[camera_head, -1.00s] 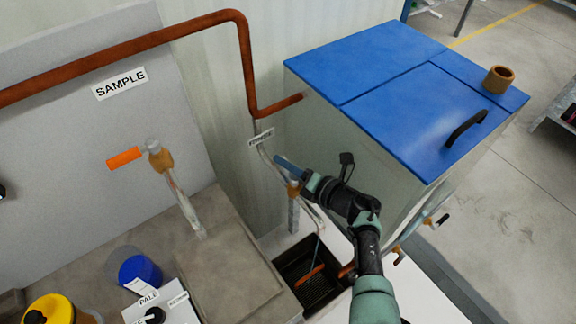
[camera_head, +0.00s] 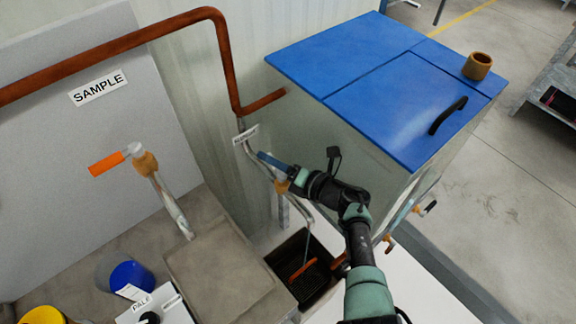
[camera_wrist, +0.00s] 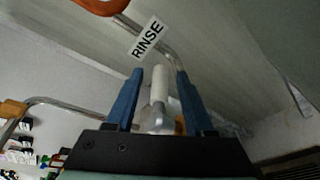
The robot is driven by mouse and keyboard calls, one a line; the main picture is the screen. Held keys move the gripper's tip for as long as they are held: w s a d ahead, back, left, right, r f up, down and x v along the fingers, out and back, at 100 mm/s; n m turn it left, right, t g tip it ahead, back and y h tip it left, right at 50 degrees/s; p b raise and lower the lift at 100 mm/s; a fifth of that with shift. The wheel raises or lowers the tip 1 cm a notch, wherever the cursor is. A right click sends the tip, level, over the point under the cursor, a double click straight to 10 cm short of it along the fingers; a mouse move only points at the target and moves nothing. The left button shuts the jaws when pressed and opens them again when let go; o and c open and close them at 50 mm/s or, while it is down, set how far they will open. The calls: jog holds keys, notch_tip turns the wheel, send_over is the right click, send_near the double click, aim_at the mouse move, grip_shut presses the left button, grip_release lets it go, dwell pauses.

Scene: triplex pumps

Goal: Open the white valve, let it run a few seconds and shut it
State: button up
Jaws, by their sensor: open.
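The white valve has a white handle (camera_wrist: 159,85) that stands between my two blue fingers in the wrist view, below a RINSE label (camera_wrist: 147,38). In the head view its brass body (camera_head: 281,186) shows just under my gripper (camera_head: 264,158); the handle is hidden there. My gripper (camera_wrist: 160,76) is open, with one finger on each side of the handle. I cannot tell whether either finger touches it. A bent metal pipe runs up from the valve. A dark drain basin (camera_head: 322,262) is below it.
An orange-handled valve (camera_head: 107,163) stands at the left under a SAMPLE label (camera_head: 98,87). A blue-lidded tank (camera_head: 375,80) is close behind and right of my arm, with a brown cup (camera_head: 478,66) on top. A copper pipe (camera_head: 223,60) runs along the wall.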

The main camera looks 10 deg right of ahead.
jog(key=p+v, duration=0.3)
jog(key=v, duration=0.9)
jog(key=shift+s, duration=0.25)
jog(key=shift+d+r, duration=0.1)
jog(key=shift+r, duration=0.05)
